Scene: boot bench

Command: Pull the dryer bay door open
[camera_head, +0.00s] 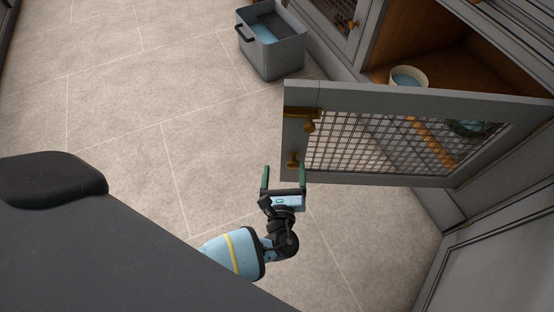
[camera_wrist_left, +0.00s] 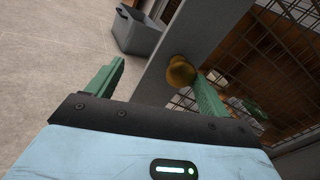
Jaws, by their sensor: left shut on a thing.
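The dryer bay door (camera_head: 298,130) is a grey frame with a wire mesh panel, swung out from the cabinet so that its bay is open. A brass knob (camera_head: 293,160) and a brass latch (camera_head: 305,118) sit on its free edge. My left gripper (camera_head: 284,172) is at the door's free edge by the knob. In the left wrist view the knob (camera_wrist_left: 181,72) lies between its green fingers, close to the right one. The fingers stand wide apart but hold the door's edge part; the exact contact is hard to see. My right gripper is out of view.
Inside the bay, a white bowl (camera_head: 408,77) stands on the wooden floor, and a greenish round thing shows behind the mesh. A grey bin (camera_head: 275,52) with a black handle stands on the floor beyond the door. The tiled floor on the left is clear.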

